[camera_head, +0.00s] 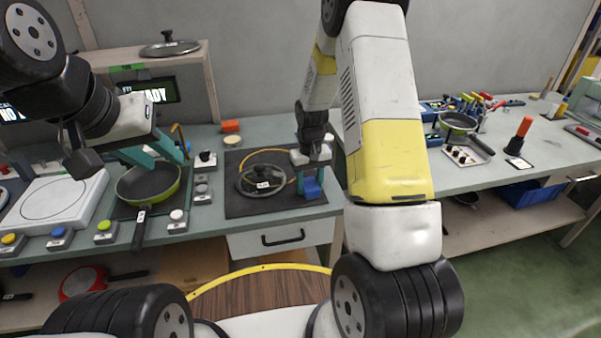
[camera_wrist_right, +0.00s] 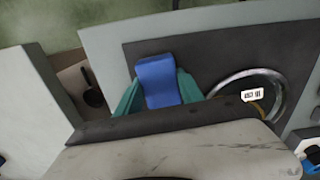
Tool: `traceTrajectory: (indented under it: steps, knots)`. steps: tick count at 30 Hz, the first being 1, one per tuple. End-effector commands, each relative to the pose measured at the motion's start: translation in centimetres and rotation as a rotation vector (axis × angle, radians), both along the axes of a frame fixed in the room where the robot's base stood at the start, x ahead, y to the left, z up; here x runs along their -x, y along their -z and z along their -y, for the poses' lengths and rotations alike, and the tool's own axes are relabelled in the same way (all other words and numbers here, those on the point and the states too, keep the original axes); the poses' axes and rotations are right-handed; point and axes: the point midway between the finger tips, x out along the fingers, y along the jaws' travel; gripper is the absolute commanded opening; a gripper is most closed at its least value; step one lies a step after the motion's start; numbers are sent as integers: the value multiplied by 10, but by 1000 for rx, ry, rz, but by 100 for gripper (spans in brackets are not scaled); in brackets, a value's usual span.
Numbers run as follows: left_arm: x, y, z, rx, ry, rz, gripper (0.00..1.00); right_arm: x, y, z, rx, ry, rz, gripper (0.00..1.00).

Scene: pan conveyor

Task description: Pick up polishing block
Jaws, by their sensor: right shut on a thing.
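The polishing block, a blue block (camera_head: 312,187), is at the right front part of the dark mat (camera_head: 240,207) on the bench. In the right wrist view the blue block (camera_wrist_right: 158,82) sits between the two teal fingers. My right gripper (camera_head: 311,180) points down and is shut on it. I cannot tell whether the block touches the mat. My left gripper (camera_head: 160,152) is over the green frying pan (camera_head: 148,184) at the left, with its teal fingers apart and nothing seen between them.
A round glass lid (camera_head: 245,182) lies on the mat just left of the block. An orange block (camera_head: 231,126) is behind the mat. Buttons and a white plate (camera_head: 52,200) stand at the left. A second bench (camera_head: 497,178) with tools and a pan is at the right.

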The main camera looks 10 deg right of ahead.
Motion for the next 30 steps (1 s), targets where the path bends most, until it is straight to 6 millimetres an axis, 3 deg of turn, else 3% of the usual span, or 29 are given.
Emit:
traceTrajectory:
  steps: [11, 18, 30]
  knots:
    - [0, 0, 0, 0, 0, 0, 36, 0, -7, 0, 0, 0, 1, 2]
    - [0, 0, 0, 0, 0, 0, 36, -1, -37, 0, -1, 0, 5, 2]
    - [0, 0, 0, 0, 0, 0, 36, 87, -45, -43, 0, -5, -1, 2]
